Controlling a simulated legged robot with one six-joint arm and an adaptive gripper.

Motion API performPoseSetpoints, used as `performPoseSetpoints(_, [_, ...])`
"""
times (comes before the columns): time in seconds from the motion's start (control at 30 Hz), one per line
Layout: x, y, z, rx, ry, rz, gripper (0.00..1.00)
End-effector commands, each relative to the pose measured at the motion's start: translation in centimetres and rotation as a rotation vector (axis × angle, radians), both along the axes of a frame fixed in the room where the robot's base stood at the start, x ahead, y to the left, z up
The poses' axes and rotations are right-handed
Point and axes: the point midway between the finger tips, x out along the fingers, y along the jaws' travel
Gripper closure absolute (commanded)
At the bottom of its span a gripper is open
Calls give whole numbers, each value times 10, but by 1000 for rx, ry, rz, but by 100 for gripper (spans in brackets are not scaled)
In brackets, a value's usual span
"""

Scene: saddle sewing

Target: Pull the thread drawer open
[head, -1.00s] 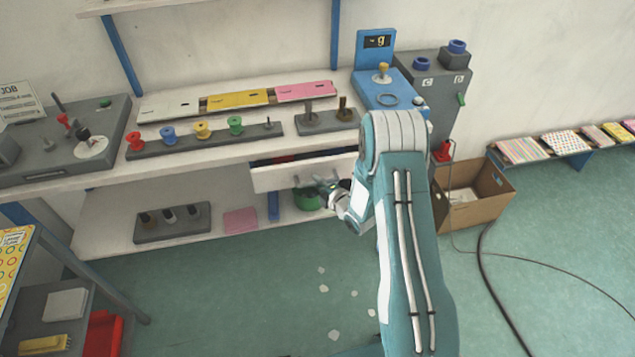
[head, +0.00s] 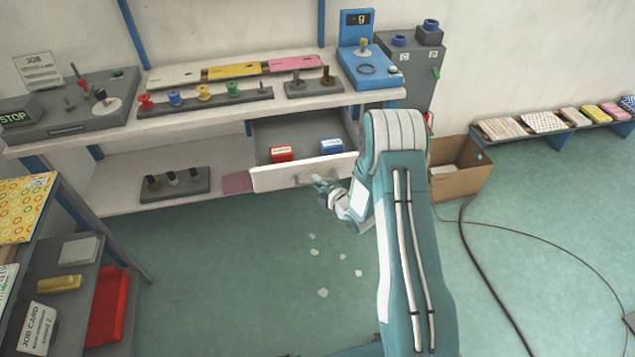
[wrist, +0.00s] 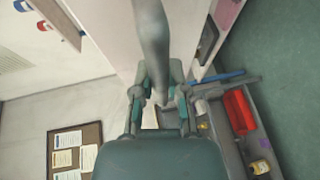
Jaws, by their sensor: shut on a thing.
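The thread drawer (head: 276,180) stands well out from under the workbench. Its white front faces me. Inside the grey tray lie a red box (head: 281,154) and a blue box (head: 331,146). My gripper (head: 318,182) is at the drawer front, shut on the handle, which is mostly hidden in the head view. In the wrist view my gripper (wrist: 160,98) has its fingers on either side of the grey handle bar (wrist: 152,45).
The bench top (head: 150,130) carries a rack of coloured spools (head: 204,98) and a blue scale (head: 370,68). A lower shelf holds a grey block (head: 175,186). A cardboard box (head: 460,170) stands right of my arm. The floor before the drawer is open, with a few scraps.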

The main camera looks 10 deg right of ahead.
Motion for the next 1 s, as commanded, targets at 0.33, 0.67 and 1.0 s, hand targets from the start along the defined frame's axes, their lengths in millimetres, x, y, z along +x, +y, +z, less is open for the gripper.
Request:
performPoseSetpoints(0.33, [-3, 0, -6, -1, 16, -2, 68])
performPoseSetpoints(0.67, [-2, 0, -2, -1, 6, -1, 46])
performPoseSetpoints(1.0, [-31, -14, 5, 0, 5, -4, 46])
